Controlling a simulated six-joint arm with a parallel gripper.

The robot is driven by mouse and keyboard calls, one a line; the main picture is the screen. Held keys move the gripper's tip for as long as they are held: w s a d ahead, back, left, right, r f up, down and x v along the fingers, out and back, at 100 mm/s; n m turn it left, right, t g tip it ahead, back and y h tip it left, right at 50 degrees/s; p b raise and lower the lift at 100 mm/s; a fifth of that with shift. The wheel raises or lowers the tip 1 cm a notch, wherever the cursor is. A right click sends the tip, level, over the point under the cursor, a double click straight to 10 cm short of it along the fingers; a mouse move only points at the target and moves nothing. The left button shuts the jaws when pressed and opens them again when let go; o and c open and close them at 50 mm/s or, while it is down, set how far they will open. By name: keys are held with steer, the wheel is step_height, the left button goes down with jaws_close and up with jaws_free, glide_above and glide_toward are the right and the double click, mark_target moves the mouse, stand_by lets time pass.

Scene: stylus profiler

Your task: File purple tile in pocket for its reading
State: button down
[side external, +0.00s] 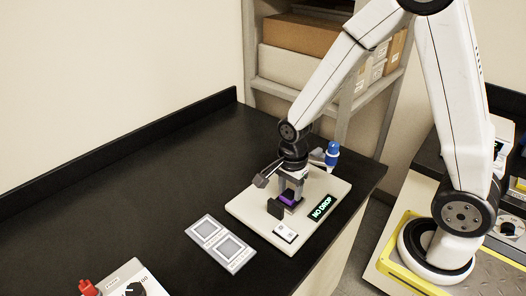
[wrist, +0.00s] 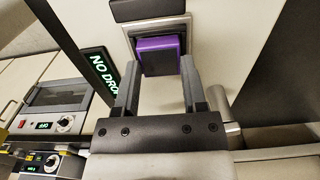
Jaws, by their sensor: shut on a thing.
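The purple tile (side external: 287,199) is low over the pale base plate (side external: 250,208) of the profiler, between my fingers. In the wrist view the purple tile (wrist: 158,57) lies at a metal-rimmed seat (wrist: 130,35). My gripper (side external: 291,192) points down and is shut on the tile; its two fingers also show in the wrist view (wrist: 160,72). I cannot tell whether the tile is clear of the seat. A lit display (side external: 321,207) on the plate reads "NO DROP". A grey tray with two square pockets (side external: 220,243) lies left of the plate; both pockets look empty. Its labels are too small to read.
A dark block (side external: 275,209) and a white label piece (side external: 285,233) are on the plate near my gripper. A blue-topped part (side external: 332,154) stands behind. A box with a dial and red part (side external: 128,283) is at the front left.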

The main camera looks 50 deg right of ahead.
steer(key=shift+r, duration=2.8)
steer(key=w+a, duration=0.1)
steer(key=a, duration=0.5)
steer(key=w+a+f, duration=0.1)
steer(key=a, duration=0.3)
steer(key=shift+w, duration=0.35)
steer(key=a+f, duration=0.1)
steer(key=a, duration=0.8)
steer(key=shift+s, duration=0.1)
steer(key=shift+f, duration=0.2)
glide_above(229, 249)
steer(key=shift+f, duration=2.35)
steer(key=shift+f, duration=0.8)
